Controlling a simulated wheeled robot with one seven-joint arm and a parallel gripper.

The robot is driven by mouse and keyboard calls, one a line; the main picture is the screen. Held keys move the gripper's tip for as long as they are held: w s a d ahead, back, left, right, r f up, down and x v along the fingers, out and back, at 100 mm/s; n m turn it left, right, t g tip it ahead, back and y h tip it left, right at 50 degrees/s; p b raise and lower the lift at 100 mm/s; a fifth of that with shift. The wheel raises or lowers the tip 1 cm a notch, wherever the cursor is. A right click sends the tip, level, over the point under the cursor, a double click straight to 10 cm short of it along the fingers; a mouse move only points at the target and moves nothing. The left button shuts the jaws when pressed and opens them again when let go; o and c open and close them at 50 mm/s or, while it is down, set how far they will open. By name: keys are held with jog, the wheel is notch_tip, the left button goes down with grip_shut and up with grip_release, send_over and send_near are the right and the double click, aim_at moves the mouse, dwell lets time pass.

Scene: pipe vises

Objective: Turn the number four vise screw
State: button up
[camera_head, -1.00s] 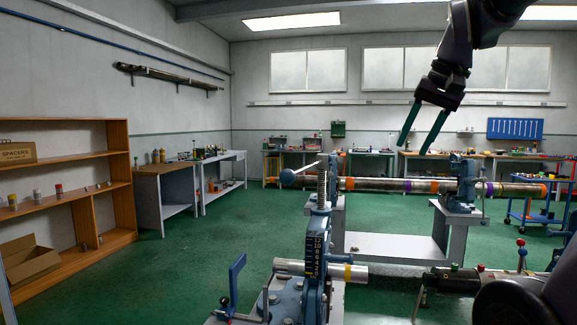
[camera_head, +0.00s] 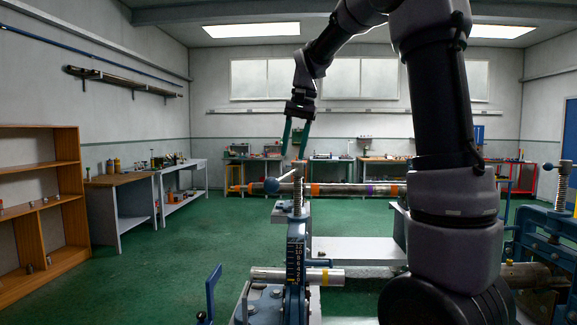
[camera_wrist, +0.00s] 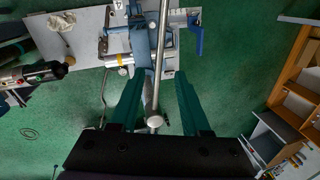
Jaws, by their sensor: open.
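A blue pipe vise (camera_head: 291,270) with a number scale stands in front of me, and a threaded screw (camera_head: 298,192) rises from its top. A tilted handle bar (camera_head: 287,176) with a round knob (camera_head: 271,185) is at the screw's top. My gripper (camera_head: 294,156) is open, just above the handle, fingers pointing down. In the wrist view the bar (camera_wrist: 163,60) runs between the two green fingers of my gripper (camera_wrist: 160,80), ending in a pale knob (camera_wrist: 155,121). The fingers look apart from the bar. I cannot read a number four on this vise.
A short grey pipe (camera_head: 325,277) lies through this vise. A long banded pipe (camera_head: 340,190) lies behind it, and another blue vise (camera_head: 555,225) stands at the right. A blue lever (camera_head: 212,290) sticks up at the left. The green floor (camera_head: 165,262) on the left is clear.

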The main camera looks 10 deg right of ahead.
aim_at(291, 172)
jog(key=f, duration=0.5)
jog(key=shift+w+a, duration=0.2)
jog(key=shift+a, duration=0.15)
grip_shut()
jog(key=shift+r, duration=0.1)
dwell(1.0)
